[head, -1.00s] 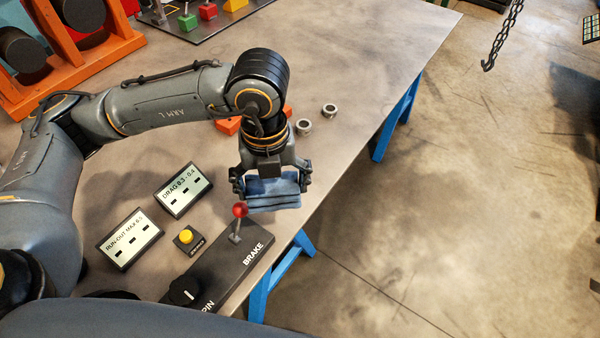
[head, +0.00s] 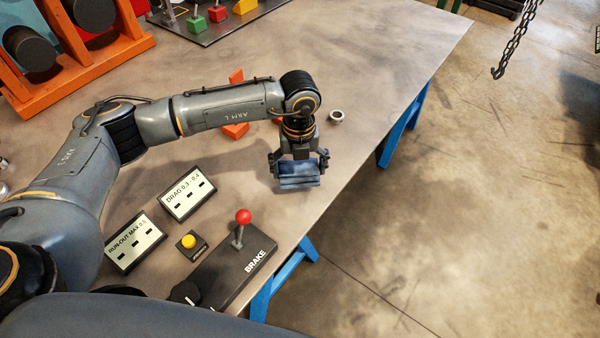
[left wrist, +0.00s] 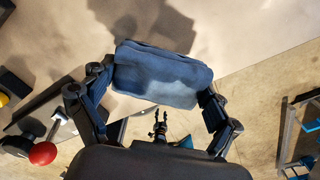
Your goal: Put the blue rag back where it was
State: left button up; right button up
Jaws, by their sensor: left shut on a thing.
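The folded blue rag (head: 299,182) is held in my left gripper (head: 299,166) near the right edge of the grey table (head: 360,75). In the left wrist view the rag (left wrist: 162,75) spans between the two fingers of the left gripper (left wrist: 155,88), which are shut on it. A shadow on the tabletop beside it suggests the rag is held above the table. I cannot tell the exact height. My right gripper does not show in the head view.
A brake box (head: 235,262) with a red-knobbed lever (head: 243,217) stands nearer, beside a yellow button (head: 189,241) and two display panels. A metal ring (head: 336,117) and orange pieces (head: 235,130) lie beyond the gripper. A chain (head: 510,45) hangs right of the table.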

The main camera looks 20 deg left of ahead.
aim_at(300, 177)
pick_arm(q)
jog(key=shift+w+f, duration=0.35)
jog(key=shift+f, duration=0.05)
jog(key=shift+w+f, duration=0.15)
jog(key=shift+f, duration=1.5)
jog(key=shift+f, duration=0.15)
jog(key=o, duration=0.9)
jog(key=shift+c, duration=0.2)
notch_tip(300, 177, up, 12)
jog(key=shift+r+b, duration=0.2)
jog(key=shift+b, duration=0.3)
